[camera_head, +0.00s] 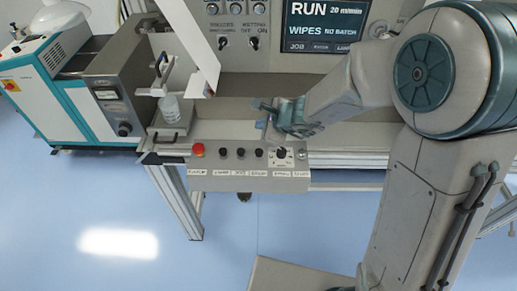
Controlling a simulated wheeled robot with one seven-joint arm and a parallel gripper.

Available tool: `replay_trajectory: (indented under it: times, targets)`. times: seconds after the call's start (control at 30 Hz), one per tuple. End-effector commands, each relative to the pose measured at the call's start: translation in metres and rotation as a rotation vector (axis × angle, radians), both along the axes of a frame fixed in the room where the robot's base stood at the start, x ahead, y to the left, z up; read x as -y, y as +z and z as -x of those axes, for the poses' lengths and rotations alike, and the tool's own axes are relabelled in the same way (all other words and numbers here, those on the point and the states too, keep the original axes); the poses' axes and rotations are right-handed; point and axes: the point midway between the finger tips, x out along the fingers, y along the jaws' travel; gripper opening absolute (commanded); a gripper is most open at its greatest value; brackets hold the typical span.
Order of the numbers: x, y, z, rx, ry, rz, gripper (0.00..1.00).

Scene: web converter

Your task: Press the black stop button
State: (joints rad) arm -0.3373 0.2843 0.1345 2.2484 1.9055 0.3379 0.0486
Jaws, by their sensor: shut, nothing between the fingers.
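The control box (248,183) on the front of the machine carries a row of controls. A red mushroom button (198,149) is at its left end. To the right of it sit three black buttons: a left one (223,152), a middle one (240,153) and a right one (258,153). The labels below them are too small to read, so I cannot tell which is stop. My gripper (264,113) is shut and empty. In the picture it is above the box's right half, apart from the buttons.
A dark knob on a white plate (281,153) is right of the buttons. A screen (325,25) reading RUN is at the back. A clear container (169,108) stands left of my gripper, below a hanging white sheet (190,40). Blue floor (120,215) is open in front.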

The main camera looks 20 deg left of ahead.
Motion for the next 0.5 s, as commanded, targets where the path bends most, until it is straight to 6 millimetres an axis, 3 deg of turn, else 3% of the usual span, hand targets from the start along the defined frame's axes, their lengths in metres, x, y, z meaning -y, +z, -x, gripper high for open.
replay_trajectory:
  times: [0.27,0.5]
  targets:
    - [0.000,-0.002,0.000,0.001,0.002,0.000,0.00]
    - [0.000,-0.020,0.000,0.001,0.004,0.000,0.00]
